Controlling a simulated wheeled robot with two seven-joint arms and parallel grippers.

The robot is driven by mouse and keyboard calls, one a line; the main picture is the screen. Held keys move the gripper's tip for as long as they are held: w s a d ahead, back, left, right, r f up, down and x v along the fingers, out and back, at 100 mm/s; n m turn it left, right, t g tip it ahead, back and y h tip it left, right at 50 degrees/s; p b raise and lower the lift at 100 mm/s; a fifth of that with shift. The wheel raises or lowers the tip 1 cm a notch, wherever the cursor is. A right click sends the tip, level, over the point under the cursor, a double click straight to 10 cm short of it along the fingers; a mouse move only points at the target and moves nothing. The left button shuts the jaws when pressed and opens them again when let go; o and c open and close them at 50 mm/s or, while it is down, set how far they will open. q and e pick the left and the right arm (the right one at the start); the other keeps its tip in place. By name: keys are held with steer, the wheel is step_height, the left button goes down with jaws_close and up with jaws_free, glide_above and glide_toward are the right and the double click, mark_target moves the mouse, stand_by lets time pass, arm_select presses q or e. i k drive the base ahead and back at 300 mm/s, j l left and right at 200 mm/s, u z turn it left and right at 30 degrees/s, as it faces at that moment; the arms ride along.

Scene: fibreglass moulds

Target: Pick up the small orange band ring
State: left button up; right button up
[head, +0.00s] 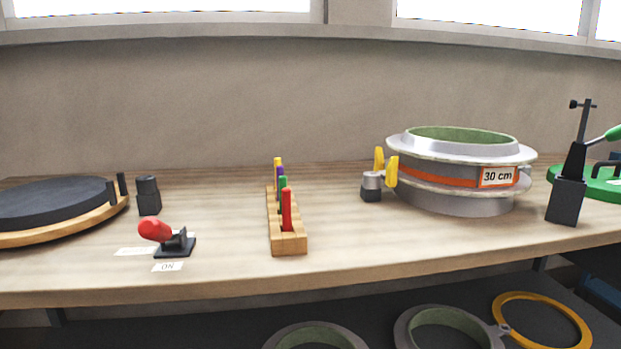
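A thin yellow-orange ring (530,294) lies on the dark lower shelf at the bottom right, partly cut off by the frame's lower edge. An orange band (440,178) runs around the round grey mould (460,204) on the bench and carries a "30 cm" label. I cannot tell from size alone which of these is the small band ring. Neither of my grippers is in view.
The bench top (345,250) holds a dark disc (55,200), a red-handled lever (155,230), a wooden rack (288,244) of coloured pegs, a yellow-pronged fixture (373,182) and a black post (567,200). Grey rings (405,325) lie on the shelf below.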

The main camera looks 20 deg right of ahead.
mark_target(457, 157)
steer(key=z, duration=1.7)
